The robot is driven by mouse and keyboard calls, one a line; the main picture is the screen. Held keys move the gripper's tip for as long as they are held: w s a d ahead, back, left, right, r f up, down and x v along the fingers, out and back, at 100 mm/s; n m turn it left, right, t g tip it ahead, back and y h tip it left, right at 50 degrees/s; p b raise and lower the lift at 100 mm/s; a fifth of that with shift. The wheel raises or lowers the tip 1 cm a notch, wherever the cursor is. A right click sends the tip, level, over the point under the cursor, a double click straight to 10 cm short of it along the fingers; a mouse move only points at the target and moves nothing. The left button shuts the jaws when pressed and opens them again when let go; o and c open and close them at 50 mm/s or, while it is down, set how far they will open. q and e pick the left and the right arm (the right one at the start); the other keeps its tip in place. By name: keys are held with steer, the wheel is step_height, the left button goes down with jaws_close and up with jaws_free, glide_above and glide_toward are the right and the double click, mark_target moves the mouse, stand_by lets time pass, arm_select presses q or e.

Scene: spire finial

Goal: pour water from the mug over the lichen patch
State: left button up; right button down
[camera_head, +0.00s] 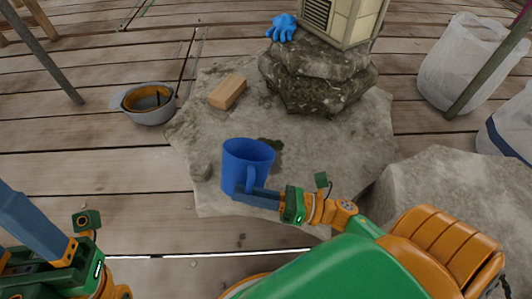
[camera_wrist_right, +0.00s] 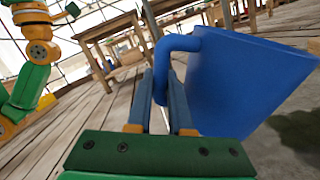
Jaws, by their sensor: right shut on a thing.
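The blue mug (camera_head: 235,165) is near the front of the flat stone slab in the head view and looks about upright. It fills the right of the right wrist view (camera_wrist_right: 240,85). My right gripper (camera_head: 252,193) is shut on the mug's handle; its fingers (camera_wrist_right: 163,100) lie on both sides of the handle in the wrist view. Any water inside is not visible. A dark greenish patch (camera_head: 273,146), apparently the lichen, lies on the slab just behind the mug, partly hidden by it. My left gripper (camera_head: 28,222) is at the lower left, away from the mug; its opening is unclear.
The slab (camera_head: 205,130) bears a tan block (camera_head: 227,92) and a stacked rock (camera_head: 318,80) under a pale louvred structure (camera_head: 345,20). A blue glove (camera_head: 282,27) lies on the rock.

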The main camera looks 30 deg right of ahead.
mark_target(248, 162)
steer(key=shift+w+d+r+m+t, duration=0.2)
steer(key=shift+w+d+m+t, duration=0.1)
steer(key=shift+d+m, duration=0.1)
steer(key=shift+w+d+r+m, duration=0.3)
steer(key=shift+d+m, duration=0.1)
steer(key=shift+m, duration=0.4)
stand_by(0.7)
